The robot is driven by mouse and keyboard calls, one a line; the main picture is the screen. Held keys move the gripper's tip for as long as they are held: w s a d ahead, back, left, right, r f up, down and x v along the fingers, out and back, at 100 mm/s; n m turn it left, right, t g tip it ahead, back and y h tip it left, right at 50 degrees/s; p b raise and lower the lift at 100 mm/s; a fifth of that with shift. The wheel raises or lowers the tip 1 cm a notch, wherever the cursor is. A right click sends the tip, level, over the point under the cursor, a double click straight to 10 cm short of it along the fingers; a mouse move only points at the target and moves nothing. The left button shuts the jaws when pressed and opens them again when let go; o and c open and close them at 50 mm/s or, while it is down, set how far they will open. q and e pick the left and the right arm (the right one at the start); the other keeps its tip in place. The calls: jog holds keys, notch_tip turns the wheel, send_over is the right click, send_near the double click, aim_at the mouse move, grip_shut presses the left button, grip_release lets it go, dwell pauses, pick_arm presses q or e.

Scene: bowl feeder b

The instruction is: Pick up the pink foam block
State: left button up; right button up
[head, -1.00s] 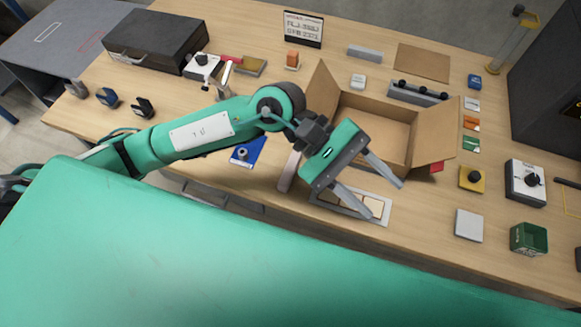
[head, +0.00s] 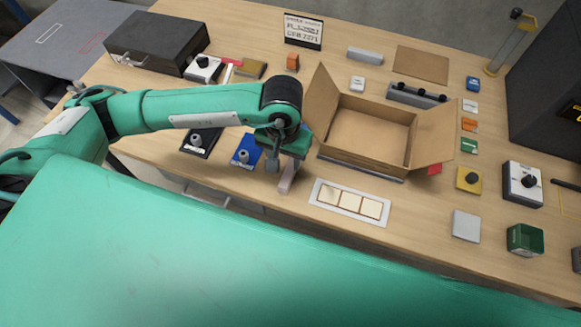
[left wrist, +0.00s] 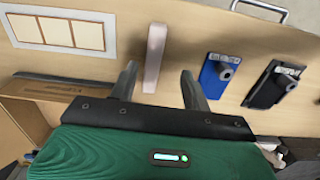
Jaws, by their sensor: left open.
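The pink foam block (head: 287,181) is a long, narrow, pale pink bar on the table, between the blue fixture and the white panel. In the left wrist view the block (left wrist: 155,55) points away from the gripper. My left gripper (head: 283,164) is open, pointing down over the far end of the block. In the left wrist view the open left gripper (left wrist: 159,74) has a finger on each side of the block's near end, with gaps on both sides. In the head view the gripper hides the block's far end. My right gripper is not in view.
A blue fixture with a grey knob (head: 247,151) stands left of the block, with a black one (head: 201,141) beyond it. A white panel with three cream squares (head: 350,202) lies to the right. An open cardboard box (head: 368,136) stands behind it.

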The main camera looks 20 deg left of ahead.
aim_at(288, 174)
pick_arm(q)
notch_tip(288, 174, down, 3)
jog(key=shift+r, duration=0.15)
jog(key=shift+d+f+p, duration=0.25)
jog(key=shift+f+p, duration=0.35)
jog(key=shift+p, duration=0.1)
jog(key=f+p, duration=0.1)
jog(key=f, duration=0.2)
jog(key=shift+d+f, duration=0.15)
jog(key=shift+d, duration=0.05)
jog(key=shift+f, duration=0.4)
jog(key=shift+c, duration=0.2)
grip_shut()
